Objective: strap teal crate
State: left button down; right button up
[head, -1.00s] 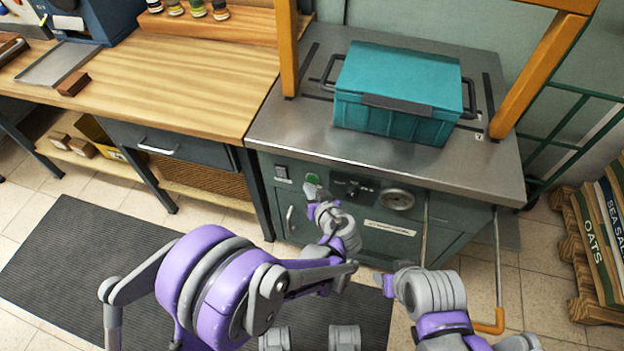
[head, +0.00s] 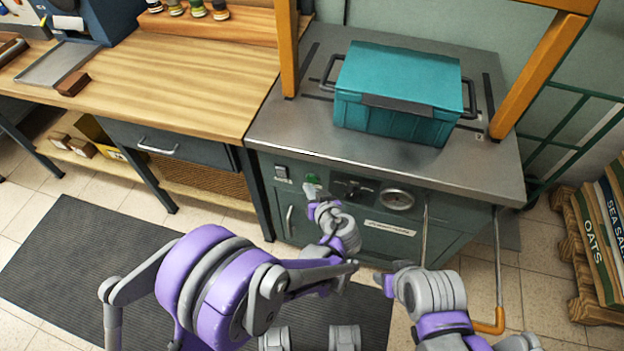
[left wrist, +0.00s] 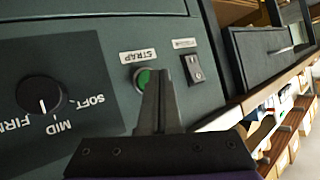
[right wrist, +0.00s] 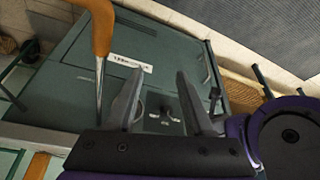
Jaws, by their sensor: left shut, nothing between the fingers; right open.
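The teal crate (head: 400,85), lid on, sits on the steel top of the strapping machine (head: 330,140), between the posts of an orange arch (head: 520,75). A green button (left wrist: 143,78) labelled STRAP is on the machine's front panel; it also shows in the head view (head: 312,178). My left gripper (head: 312,192) is shut and empty, its fingertips (left wrist: 160,75) at the button and partly covering it. I cannot tell whether they touch it. My right gripper (right wrist: 160,78) is open and empty in front of the machine.
Beside the button are a rocker switch (left wrist: 192,69) and a dial (left wrist: 38,95) marked SOFT, MID, FIRM. A gauge (head: 397,199) is further right. A wooden bench (head: 170,80) stands left; sacks on a pallet (head: 590,290) stand right.

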pick_arm(q)
jog(key=shift+w+d, duration=0.1)
jog(key=shift+w, duration=0.3)
jog(key=shift+w+d, duration=0.15)
jog(key=shift+w, duration=0.25)
dwell(0.7)
dwell(0.3)
jog(key=shift+s+a, duration=0.25)
jog(key=shift+s, duration=0.55)
